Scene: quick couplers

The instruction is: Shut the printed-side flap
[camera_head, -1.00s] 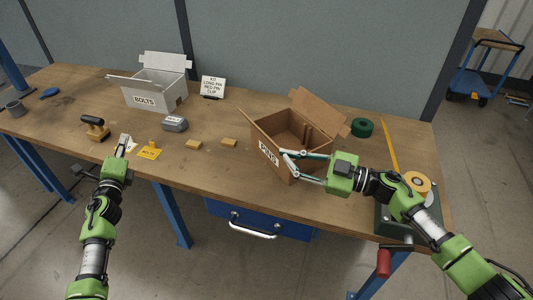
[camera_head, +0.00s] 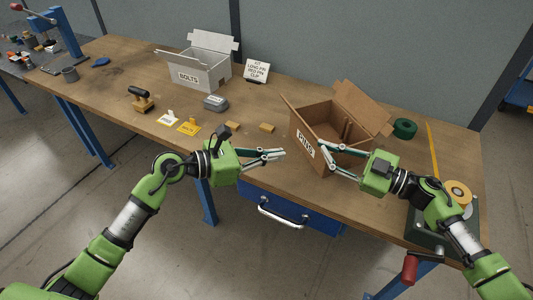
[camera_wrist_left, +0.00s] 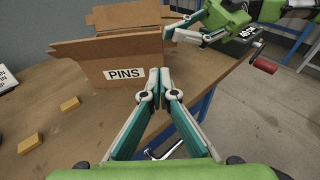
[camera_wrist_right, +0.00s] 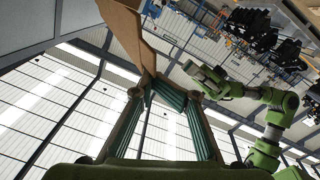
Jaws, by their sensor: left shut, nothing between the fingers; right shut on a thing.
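The brown cardboard box marked PINS (camera_head: 306,147) stands on the bench with its top open. In the left wrist view, its printed side (camera_wrist_left: 125,74) faces me, with the printed-side flap (camera_wrist_left: 105,44) raised along the top edge. A far flap (camera_head: 362,106) also stands up. My right gripper (camera_head: 323,156) is shut on the box's cardboard near its front corner; which part exactly is hard to tell. The right wrist view shows the cardboard (camera_wrist_right: 128,30) at its fingertips. My left gripper (camera_head: 283,154) is shut and empty, a little left of the printed side, apart from it.
Green tape (camera_head: 404,128) lies right of the box. A crank device (camera_head: 440,225) is at the right edge.

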